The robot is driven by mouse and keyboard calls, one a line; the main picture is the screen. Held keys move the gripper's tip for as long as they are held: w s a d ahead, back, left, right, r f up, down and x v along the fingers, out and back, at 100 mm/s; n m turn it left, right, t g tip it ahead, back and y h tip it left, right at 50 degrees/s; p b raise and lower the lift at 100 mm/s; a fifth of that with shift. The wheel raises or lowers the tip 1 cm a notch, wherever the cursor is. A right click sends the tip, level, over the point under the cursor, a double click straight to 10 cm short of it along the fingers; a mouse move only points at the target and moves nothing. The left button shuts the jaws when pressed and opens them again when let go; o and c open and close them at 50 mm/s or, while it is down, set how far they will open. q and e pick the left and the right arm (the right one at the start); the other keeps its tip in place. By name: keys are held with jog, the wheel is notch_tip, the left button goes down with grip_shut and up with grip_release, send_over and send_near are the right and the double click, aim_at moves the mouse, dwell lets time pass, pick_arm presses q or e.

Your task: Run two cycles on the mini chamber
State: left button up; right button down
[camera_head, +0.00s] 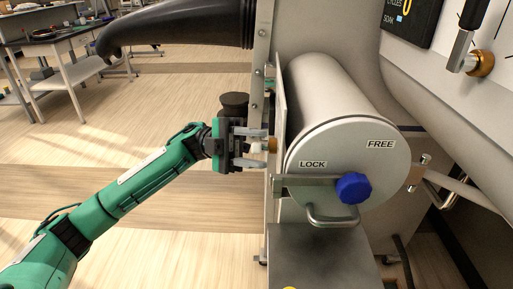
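The mini chamber (330,100) is a grey horizontal cylinder with a round door (330,161) facing me, marked LOCK at left and FREE at right. A metal bar with a blue knob (353,187) crosses the door's lower part, its left end below the LOCK label. A metal loop handle (331,217) sits under it. My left gripper (265,147) is left of the chamber with its fingers apart. A small brass-coloured piece (272,145) shows at its fingertips; I cannot tell whether they touch it. My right gripper is out of view.
A dark display (409,18) reading CYCLES 0 and SOAK is at the top right. A black glove (180,27) sticks out at upper left. Open wooden floor and a workbench (65,70) lie left.

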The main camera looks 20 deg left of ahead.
pick_arm(q)
jog(key=b+v, duration=0.1)
jog(key=v, duration=1.2)
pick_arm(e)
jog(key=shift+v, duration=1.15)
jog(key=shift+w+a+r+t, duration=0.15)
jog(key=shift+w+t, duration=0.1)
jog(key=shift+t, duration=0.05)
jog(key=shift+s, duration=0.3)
